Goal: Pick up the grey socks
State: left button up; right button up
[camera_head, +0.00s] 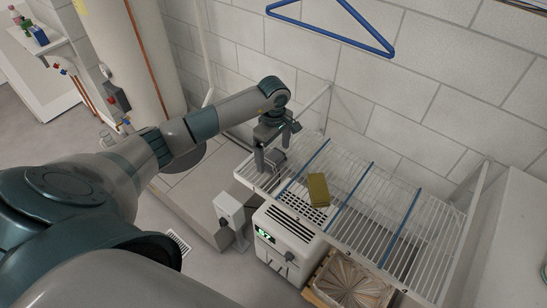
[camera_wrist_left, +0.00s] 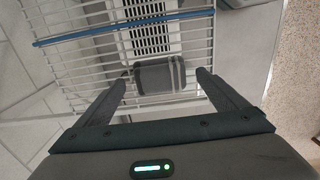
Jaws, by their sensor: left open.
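The grey socks (camera_wrist_left: 155,77), a small rolled bundle with lighter bands at one end, lie on a white wire shelf (camera_head: 385,225). In the wrist view they sit between the two fingertips of my left gripper, with a gap on each side. In the head view the socks (camera_head: 279,157) are partly hidden by my left gripper (camera_head: 269,157), which points down at the shelf's left end. The left gripper is open and holds nothing. My right gripper is not in view.
An olive-yellow block (camera_head: 318,189) lies on the shelf, right of the socks. Blue strips cross the wires. Below stand a white appliance (camera_head: 287,238) with a green display and an open box (camera_head: 350,282). A blue hanger (camera_head: 345,30) is above; a block wall is behind.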

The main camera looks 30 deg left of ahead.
pick_arm(q)
jog(key=shift+f, duration=0.7)
jog(key=c, duration=1.1)
jog(key=shift+r, duration=0.1)
jog(key=shift+c, duration=0.2)
jog(key=shift+r+b, duration=0.3)
jog(key=shift+r, duration=0.1)
jog(key=r+b, duration=0.2)
jog(key=r, duration=0.1)
jog(key=shift+d+r, duration=0.1)
jog(key=shift+d, duration=0.2)
jog(key=s+d+r+b, duration=0.3)
jog(key=s+d+r, duration=0.2)
jog(key=d, duration=0.5)
jog(key=shift+r+b, duration=0.35)
jog(key=shift+r, duration=0.6)
